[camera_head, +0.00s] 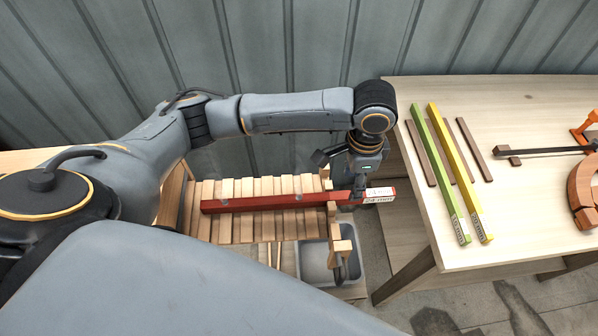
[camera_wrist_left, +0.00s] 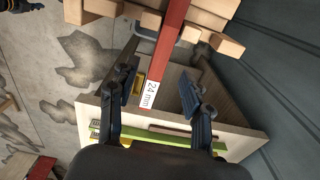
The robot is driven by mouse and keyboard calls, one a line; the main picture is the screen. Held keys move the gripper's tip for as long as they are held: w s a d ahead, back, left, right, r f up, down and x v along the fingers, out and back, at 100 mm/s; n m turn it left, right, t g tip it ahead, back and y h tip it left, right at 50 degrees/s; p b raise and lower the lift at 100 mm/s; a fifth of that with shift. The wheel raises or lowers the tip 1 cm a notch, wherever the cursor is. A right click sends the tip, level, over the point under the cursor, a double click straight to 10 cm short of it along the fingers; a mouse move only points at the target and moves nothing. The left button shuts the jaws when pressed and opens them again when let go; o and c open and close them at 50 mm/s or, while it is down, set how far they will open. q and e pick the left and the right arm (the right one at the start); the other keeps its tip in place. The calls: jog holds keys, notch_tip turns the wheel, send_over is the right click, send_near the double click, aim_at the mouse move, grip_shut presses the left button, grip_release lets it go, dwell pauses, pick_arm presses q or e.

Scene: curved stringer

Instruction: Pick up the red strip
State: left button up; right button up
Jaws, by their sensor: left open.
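The red strip (camera_head: 262,202) lies across a rack of pale wooden slats, with its white labelled end reading "24 mm" sticking out past the rack's right side. My left gripper (camera_head: 360,190) is at this end, above or around it; the head view does not show clearly which. In the left wrist view the strip (camera_wrist_left: 174,45) runs down to its label (camera_wrist_left: 150,97) between the two open fingers (camera_wrist_left: 160,92), apart from both.
The slatted rack (camera_head: 228,228) stands left of a wooden table (camera_head: 530,110). On the table lie a green strip (camera_head: 436,170), a yellow strip (camera_head: 458,170), thin brown strips and an orange clamp (camera_head: 588,128). A grey bin (camera_head: 314,262) sits below the rack.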

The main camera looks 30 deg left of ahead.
pick_arm(q)
jog(key=shift+w+a+f, duration=0.1)
jog(key=shift+f, duration=0.55)
jog(key=f+p, duration=0.1)
jog(key=f, duration=0.3)
jog(key=shift+w+d+f+p, duration=0.1)
jog(key=shift+d+f+p, duration=0.1)
jog(key=shift+p, duration=0.2)
jog(key=shift+f, duration=0.2)
jog(key=shift+c, duration=0.6)
jog(key=c, duration=0.8)
grip_shut()
pick_arm(e)
jog(key=shift+w+a+r, duration=0.2)
jog(key=shift+w+r, duration=0.2)
jog(key=shift+r, duration=0.1)
jog(key=shift+w+a+r, duration=0.15)
jog(key=shift+w+r, duration=0.25)
jog(key=shift+r, duration=0.05)
